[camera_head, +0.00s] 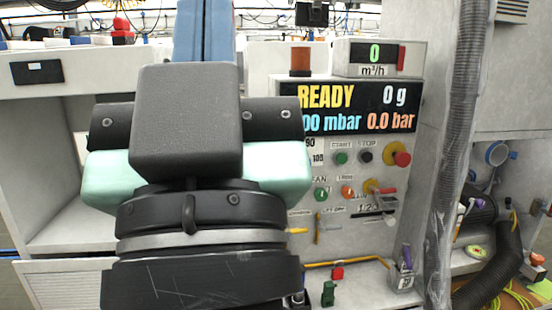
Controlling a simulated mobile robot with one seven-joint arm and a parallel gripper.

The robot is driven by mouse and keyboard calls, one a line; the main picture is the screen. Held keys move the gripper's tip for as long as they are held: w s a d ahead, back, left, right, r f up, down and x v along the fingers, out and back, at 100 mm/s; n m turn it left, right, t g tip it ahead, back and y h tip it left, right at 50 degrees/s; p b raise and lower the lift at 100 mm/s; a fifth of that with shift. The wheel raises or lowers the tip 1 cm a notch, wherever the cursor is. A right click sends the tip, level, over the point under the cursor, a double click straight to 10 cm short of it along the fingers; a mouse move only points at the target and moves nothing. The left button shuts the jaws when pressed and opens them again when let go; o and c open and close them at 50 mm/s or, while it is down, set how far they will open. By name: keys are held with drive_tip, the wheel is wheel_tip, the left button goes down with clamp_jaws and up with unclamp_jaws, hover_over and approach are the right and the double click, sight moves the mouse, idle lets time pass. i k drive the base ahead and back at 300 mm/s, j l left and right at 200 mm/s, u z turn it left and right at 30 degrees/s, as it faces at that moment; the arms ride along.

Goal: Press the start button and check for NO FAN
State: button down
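The start button (341,158) is a small green button under a START label on the grey control panel. A black stop button (366,157) sits just right of it under STOP. The display (350,108) above reads READY in yellow, 0 g in white, a partly covered mbar value in blue and 0.0 bar in orange. My gripper (188,120) fills the left foreground as a dark block with pale teal parts on both sides. It is left of the buttons in the picture. Its fingertips are hidden, so its opening and any contact cannot be seen.
A red emergency stop knob (401,158) juts out right of stop. A green button (320,194) by a FAN label and an orange button (347,192) sit lower. A ribbed grey hose (455,150) runs vertically at the right. A flow meter (378,57) shows 0 m³/h.

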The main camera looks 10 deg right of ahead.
sight(342, 158)
drive_tip(key=i+z, duration=0.2)
drive_tip(key=z, duration=0.15)
drive_tip(key=i+z, duration=0.15)
drive_tip(key=z, duration=0.15)
drive_tip(key=i+j+z, duration=0.15)
drive_tip(key=z, duration=0.2)
drive_tip(key=i+j+z, duration=0.2)
drive_tip(key=i+j, duration=0.7)
